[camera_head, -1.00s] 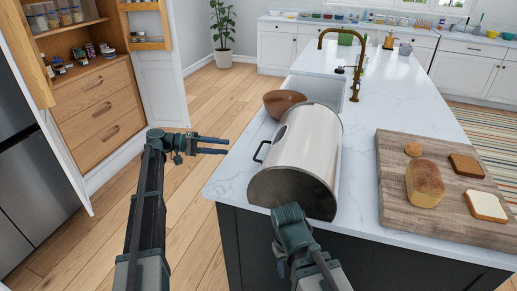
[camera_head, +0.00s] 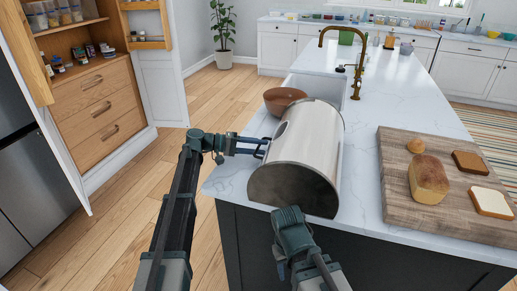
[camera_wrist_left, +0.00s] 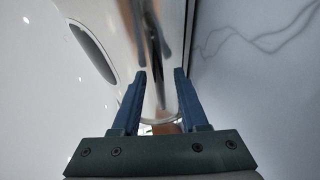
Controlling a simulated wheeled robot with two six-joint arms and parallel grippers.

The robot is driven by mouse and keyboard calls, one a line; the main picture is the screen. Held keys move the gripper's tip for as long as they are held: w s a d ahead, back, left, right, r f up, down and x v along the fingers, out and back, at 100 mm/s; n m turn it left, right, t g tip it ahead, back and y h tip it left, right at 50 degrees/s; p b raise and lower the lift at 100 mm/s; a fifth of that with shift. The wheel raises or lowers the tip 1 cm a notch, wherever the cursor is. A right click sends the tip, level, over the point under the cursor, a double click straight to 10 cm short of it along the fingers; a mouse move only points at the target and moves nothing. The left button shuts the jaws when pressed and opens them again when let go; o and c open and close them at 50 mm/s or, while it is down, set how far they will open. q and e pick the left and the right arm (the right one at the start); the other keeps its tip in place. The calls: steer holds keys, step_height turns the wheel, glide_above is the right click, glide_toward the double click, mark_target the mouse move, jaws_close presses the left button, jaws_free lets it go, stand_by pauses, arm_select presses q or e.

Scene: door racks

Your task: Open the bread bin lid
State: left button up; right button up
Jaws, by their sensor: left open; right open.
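The bread bin (camera_head: 300,150) is a brushed-metal cylinder lying along the near left part of the island, with a dark end facing me. Its curved lid looks shut.
A brown bowl (camera_head: 283,98) stands just behind the bin's left side. A wooden board (camera_head: 400,207) with a loaf (camera_head: 428,180) and bread slices lies to the right. The sink and brass tap (camera_head: 357,75) are farther back. The floor left of the island is clear.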

arm_select(q)
jaws_close()
stand_by(1.5)
